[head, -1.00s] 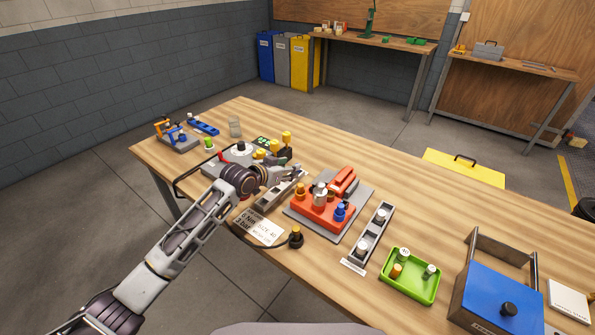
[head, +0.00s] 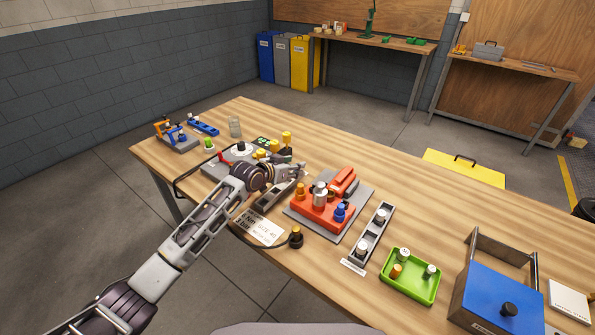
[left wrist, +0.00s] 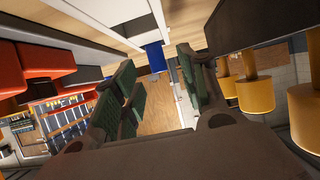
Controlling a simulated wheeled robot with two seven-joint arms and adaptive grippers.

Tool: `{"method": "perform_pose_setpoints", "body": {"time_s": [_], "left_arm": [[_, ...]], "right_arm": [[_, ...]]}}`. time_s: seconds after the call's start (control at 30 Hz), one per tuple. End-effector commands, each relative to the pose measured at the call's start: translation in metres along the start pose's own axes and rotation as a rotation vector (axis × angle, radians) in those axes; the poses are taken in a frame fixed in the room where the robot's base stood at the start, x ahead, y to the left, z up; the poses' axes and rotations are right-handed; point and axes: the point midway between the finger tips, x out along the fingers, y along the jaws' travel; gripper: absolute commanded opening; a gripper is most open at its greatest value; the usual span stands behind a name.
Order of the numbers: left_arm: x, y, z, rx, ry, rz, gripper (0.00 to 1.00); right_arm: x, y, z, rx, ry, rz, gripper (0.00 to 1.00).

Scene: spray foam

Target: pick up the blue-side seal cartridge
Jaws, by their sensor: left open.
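My left gripper (head: 298,170) is open over the far end of a grey rack (head: 267,203), between the yellow-knobbed fixture and the red fixture. In the left wrist view its dark green finger pads (left wrist: 153,90) stand apart with nothing gripped. A small blue piece (left wrist: 155,57), apparently the blue-side seal cartridge, shows beyond and between the pads, on a pale surface. In the head view the hand hides that spot. My right gripper is in neither view.
A red fixture (head: 309,212) with a blue knob (head: 340,211) stands close to the right of the hand. Yellow knobs (head: 286,138) stand close on the other side. A second grey rack (head: 353,256), a green tray (head: 414,294) and a blue box (head: 487,299) are farther right.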

Motion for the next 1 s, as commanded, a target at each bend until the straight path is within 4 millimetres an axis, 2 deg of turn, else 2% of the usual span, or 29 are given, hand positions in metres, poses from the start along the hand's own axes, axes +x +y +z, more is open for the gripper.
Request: {"method": "perform_pose_setpoints", "body": {"time_s": [0.3, 0.8, 0.83, 1.0], "left_arm": [[0.019, 0.001, 0.000, 0.001, 0.000, 0.000, 0.42], [0.020, 0.001, 0.000, 0.001, 0.001, 0.000, 0.42], [0.020, 0.001, 0.000, 0.001, 0.001, 0.000, 0.41], [0.020, 0.001, 0.000, 0.001, 0.001, 0.000, 0.19]], "right_arm": [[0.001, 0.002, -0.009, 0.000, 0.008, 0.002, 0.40], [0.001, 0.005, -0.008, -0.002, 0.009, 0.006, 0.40], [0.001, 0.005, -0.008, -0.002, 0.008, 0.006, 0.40], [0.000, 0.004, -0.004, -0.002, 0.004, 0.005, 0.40]]}}
